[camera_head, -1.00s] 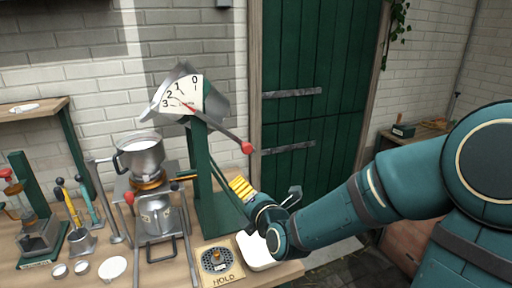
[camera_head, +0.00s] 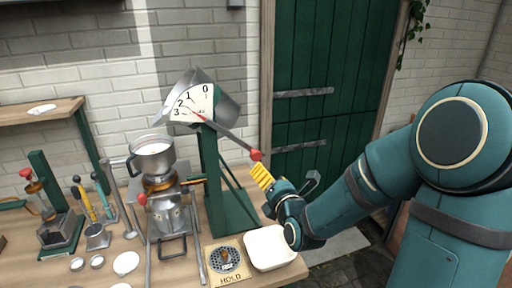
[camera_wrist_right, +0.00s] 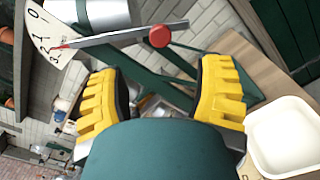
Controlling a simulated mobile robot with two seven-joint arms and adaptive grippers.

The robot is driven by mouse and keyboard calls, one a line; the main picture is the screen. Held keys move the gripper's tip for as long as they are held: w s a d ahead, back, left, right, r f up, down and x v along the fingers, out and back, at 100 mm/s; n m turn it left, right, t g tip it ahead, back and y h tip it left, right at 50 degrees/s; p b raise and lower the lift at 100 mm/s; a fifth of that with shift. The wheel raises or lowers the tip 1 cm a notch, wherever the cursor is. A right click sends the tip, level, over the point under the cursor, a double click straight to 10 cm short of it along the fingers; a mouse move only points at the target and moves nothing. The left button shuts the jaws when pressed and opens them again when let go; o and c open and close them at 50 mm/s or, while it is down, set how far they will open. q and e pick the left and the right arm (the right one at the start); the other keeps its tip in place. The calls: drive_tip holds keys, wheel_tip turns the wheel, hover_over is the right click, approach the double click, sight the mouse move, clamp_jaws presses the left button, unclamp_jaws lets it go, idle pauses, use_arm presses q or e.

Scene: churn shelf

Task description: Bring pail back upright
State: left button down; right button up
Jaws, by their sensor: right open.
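The grey metal pail (camera_head: 228,110) hangs tilted at the top of a green stand (camera_head: 229,209), behind a white dial (camera_head: 194,104) numbered 0 to 3. The red pointer is near the 2 and 3 end. A grey lever (camera_head: 232,140) runs from the dial down to the right and ends in a red knob (camera_head: 256,155). My right gripper (camera_head: 262,177) has yellow fingers and is just below the knob. In the right wrist view the gripper (camera_wrist_right: 160,92) is open and empty, with the red knob (camera_wrist_right: 160,37) beyond its fingertips. My left gripper is not in view.
A white tray (camera_head: 250,231) stands at the bench's right edge, beside the HOLD plate (camera_head: 226,280). A pot of white liquid (camera_head: 153,160) on a burner stands left of the green stand. Several tools and small dishes fill the bench's left side. A green door (camera_head: 330,60) is behind.

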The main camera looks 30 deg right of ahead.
sight(257, 157)
drive_tip(key=x, duration=1.1)
clamp_jaws()
